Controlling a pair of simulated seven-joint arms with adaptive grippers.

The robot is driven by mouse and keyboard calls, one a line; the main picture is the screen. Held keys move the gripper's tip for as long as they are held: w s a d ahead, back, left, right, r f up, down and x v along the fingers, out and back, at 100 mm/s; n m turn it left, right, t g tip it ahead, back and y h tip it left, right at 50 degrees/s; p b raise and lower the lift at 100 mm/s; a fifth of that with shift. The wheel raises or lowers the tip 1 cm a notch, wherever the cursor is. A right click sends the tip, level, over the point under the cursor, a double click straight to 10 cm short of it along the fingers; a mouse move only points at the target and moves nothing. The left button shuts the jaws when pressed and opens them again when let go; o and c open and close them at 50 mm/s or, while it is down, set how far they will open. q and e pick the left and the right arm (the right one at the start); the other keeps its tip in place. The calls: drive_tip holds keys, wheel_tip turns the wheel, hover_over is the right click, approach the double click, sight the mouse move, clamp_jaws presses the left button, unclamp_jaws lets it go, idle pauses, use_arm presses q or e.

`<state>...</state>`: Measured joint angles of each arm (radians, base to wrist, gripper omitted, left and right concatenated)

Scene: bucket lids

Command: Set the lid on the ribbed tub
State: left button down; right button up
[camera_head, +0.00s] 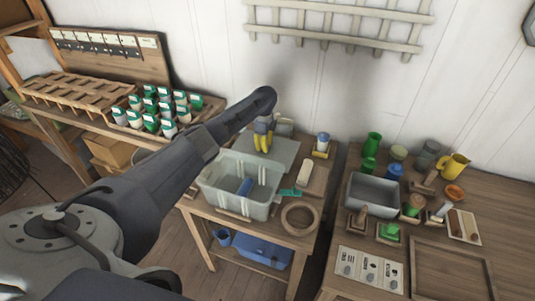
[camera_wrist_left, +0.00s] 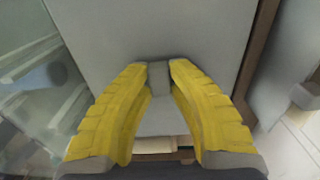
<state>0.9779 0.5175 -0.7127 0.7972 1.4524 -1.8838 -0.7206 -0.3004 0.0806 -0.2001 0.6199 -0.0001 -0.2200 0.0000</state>
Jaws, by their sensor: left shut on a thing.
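The lid (camera_head: 283,152) is a flat grey panel behind and to the right of a pale translucent tub (camera_head: 212,186), which I take to be the ribbed tub. The tub is open on top, with a blue item (camera_head: 245,187) inside. My left gripper (camera_head: 263,146) has yellow fingers and is over the lid. In the left wrist view, the left gripper (camera_wrist_left: 158,88) is shut on the lid's small grey grip (camera_wrist_left: 158,74), and the lid (camera_wrist_left: 110,30) fills the middle. The tub (camera_wrist_left: 35,90) shows at the left there. I cannot tell whether the lid touches the table.
The small table also holds a wooden ring (camera_head: 299,219), a cream block (camera_head: 304,173) and a blue-topped jar (camera_head: 322,141). A grey bin (camera_head: 372,196) stands on the right table among bottles and a yellow jug (camera_head: 454,166).

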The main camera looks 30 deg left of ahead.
use_arm(q)
drive_tip(key=shift+r, duration=1.9)
